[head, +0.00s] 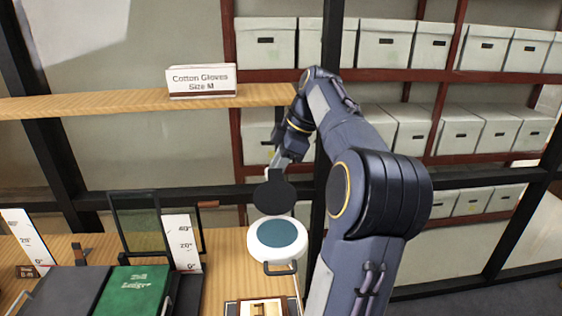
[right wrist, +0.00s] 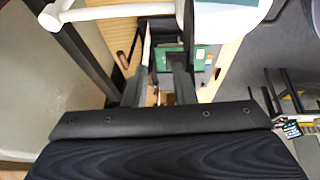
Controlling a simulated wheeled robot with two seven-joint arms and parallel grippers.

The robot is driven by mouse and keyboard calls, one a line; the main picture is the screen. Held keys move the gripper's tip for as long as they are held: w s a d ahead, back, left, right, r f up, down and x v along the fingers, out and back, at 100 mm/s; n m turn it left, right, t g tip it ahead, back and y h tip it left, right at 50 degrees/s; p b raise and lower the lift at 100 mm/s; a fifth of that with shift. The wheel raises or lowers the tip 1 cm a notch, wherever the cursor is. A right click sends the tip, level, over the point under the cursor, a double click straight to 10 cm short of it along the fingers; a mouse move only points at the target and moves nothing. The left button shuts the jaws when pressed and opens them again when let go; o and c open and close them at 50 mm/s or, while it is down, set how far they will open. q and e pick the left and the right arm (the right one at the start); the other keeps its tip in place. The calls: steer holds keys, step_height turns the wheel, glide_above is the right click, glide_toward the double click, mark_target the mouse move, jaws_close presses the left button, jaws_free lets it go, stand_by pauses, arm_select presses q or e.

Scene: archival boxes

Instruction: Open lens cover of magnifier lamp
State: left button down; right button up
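The magnifier lamp (head: 259,250) has a white round head with a blue-green lens (head: 277,233) showing and a dark handle at its front. Its dark round lens cover (head: 274,196) stands raised at the far side of the lens, clear of the glass. My right gripper (head: 280,164) is just above and behind the cover; whether it touches the cover is unclear. In the right wrist view the fingers of my right gripper (right wrist: 165,45) are apart with nothing seen held between them. The white lamp head (right wrist: 228,18) shows at the top there. My left gripper is out of view.
A green ledger (head: 136,289), a dark book and white scale cards stand on the wooden table to the left. A glove sign (head: 201,81) sits on a wooden shelf (head: 130,102) above. Shelves of archival boxes (head: 384,43) fill the back.

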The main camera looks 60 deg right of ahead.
steer(key=w+d+f+p, duration=0.1)
steer(key=w+d, duration=0.1)
steer(key=d, duration=0.6)
steer(key=shift+w+d+p, duration=0.2)
steer(key=shift+w+p, duration=0.15)
steer(key=shift+p, duration=0.05)
stand_by(0.6)
steer(key=s+d, duration=0.6)
steer(key=s, duration=0.4)
steer(key=shift+s+d+r+b, duration=0.25)
steer(key=shift+d+r+b, duration=0.1)
steer(key=shift+r, duration=0.1)
